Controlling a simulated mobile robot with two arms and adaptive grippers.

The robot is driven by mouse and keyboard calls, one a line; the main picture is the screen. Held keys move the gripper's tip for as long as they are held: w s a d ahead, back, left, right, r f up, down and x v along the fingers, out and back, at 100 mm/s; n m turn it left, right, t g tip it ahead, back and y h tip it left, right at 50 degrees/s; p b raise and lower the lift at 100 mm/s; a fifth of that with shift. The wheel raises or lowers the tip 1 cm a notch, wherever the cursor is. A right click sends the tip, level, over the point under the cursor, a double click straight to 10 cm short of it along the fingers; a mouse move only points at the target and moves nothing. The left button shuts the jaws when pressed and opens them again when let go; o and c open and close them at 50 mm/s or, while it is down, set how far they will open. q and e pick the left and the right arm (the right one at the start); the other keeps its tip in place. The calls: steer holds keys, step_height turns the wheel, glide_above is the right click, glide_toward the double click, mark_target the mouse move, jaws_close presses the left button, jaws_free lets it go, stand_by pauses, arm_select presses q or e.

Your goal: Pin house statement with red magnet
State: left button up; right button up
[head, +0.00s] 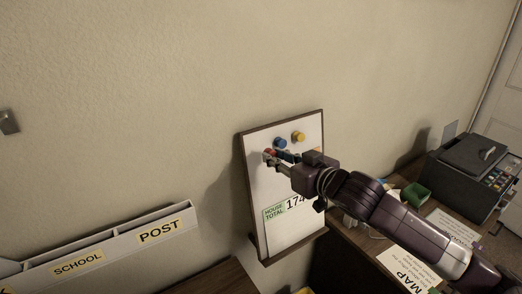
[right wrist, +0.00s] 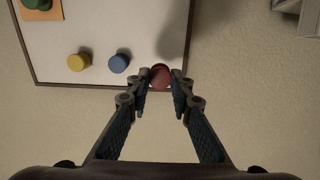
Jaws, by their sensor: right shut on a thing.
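The red magnet (head: 269,153) is on the upper left of the white board (head: 258,180) on the wall. In the right wrist view, the red magnet (right wrist: 160,76) sits between my right fingertips, close to the board's wooden edge. My right gripper (head: 274,157) is shut on it; the same gripper (right wrist: 160,80) fills the lower part of the wrist view. A paper reading "HOUSE TOTAL" (head: 274,211) with large digits shows low on the board, partly hidden by my right arm. I cannot tell whether it is the house statement. My left gripper is not in view.
A blue magnet (head: 281,143) and a yellow magnet (head: 299,136) are beside the red one on the board. A letter rack (head: 120,242) labelled SCHOOL and POST is at lower left. A desk with a "MAP" paper (head: 408,270) and a dark machine (head: 467,165) stands at right.

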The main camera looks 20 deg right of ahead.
steer(key=s+d+f, duration=0.2)
steer(key=s+f, duration=0.1)
steer(key=f, duration=0.9)
steer(key=s+d+f, duration=0.2)
steer(key=s+f, duration=0.2)
steer(key=f, duration=0.8)
steer(key=shift+g, duration=0.4)
steer(key=shift+d, duration=0.1)
steer(key=shift+b+x, duration=0.7)
steer(key=shift+x, duration=2.1)
steer(key=shift+w, duration=0.7)
